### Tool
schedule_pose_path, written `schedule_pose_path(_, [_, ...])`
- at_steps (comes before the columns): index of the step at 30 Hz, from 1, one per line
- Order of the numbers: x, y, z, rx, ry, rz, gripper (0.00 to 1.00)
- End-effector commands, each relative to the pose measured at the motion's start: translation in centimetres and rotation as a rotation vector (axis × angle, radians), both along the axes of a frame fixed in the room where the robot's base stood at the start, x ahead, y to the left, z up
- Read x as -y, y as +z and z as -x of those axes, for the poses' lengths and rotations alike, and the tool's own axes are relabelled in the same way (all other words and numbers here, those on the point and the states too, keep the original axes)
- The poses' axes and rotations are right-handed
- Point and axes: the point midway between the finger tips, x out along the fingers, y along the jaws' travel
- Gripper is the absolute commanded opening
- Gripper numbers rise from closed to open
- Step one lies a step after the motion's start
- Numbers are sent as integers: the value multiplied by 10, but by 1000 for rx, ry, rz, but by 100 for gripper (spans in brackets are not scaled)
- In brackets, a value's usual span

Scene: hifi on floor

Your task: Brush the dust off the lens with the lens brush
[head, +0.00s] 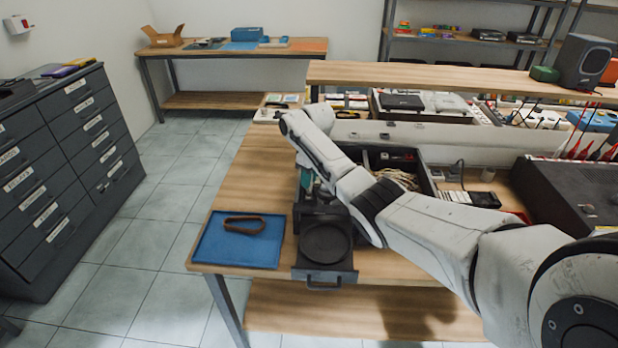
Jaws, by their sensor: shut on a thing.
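My gripper (307,181) is mostly hidden below and behind my own arm, near the left part of the workbench. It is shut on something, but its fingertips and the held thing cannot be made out. A small teal patch shows there; I cannot tell whether it is the lens brush. Just in front of it is a black unit with a front handle and a dark round disc (325,243) on top. I cannot tell whether this disc is the lens. No dust is discernible.
A blue tray (215,247) with a brown strap loop (244,224) lies at the bench's front left corner. A dark divided bin (421,178) with cords stands behind my arm. A black box (575,195) is at right. A drawer cabinet (62,165) stands left, with clear floor between.

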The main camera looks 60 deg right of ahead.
Motion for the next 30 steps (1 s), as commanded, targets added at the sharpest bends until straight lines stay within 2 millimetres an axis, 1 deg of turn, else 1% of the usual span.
schedule_pose_path(30, [-13, 1, 5, 0, 0, -1, 0])
